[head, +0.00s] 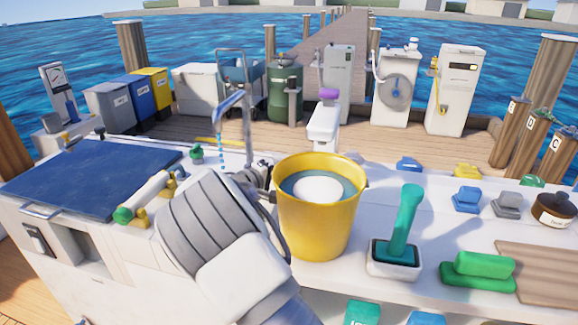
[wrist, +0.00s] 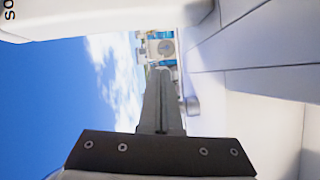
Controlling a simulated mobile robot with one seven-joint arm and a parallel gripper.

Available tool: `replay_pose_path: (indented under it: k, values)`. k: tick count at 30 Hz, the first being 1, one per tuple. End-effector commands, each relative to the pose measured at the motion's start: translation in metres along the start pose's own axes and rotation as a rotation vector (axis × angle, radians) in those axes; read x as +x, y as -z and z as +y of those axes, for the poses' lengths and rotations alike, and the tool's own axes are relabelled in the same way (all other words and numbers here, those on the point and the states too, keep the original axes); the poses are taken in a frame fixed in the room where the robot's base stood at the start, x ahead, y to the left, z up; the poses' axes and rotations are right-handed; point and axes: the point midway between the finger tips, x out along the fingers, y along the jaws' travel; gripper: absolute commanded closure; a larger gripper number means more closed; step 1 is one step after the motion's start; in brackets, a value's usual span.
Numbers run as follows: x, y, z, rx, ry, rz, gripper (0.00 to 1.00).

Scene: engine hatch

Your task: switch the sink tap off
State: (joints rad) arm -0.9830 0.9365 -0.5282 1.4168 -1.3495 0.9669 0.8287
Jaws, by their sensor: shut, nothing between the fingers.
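The sink tap (head: 229,102) stands at the left middle of the head view, a grey spout on a tall thin post. A dotted blue stream (head: 220,140) falls from its spout, so water is running. My arm covers the sink below and the lower part of the tap, and I cannot make out the tap's handle. My gripper (wrist: 160,74) shows in the wrist view with its two dark fingers together and empty. In the head view it is mostly hidden behind my wrist, close to the tap's base; I cannot tell whether it touches the tap.
A yellow bucket (head: 318,224) stands on the counter just right of my wrist. A teal-handled brush (head: 404,222) in a white holder and green blocks (head: 478,268) are farther right. A blue hatch lid (head: 92,178) lies at the left. A yellow-and-green-ended white handle (head: 148,196) lies near my arm.

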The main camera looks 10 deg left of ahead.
Motion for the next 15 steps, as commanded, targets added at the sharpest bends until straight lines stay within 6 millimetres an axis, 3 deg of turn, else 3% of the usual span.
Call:
replay_pose_path:
  k: [15]
  values:
    - [-0.12,0.001,0.002,-0.001,0.002,0.004,1.0]
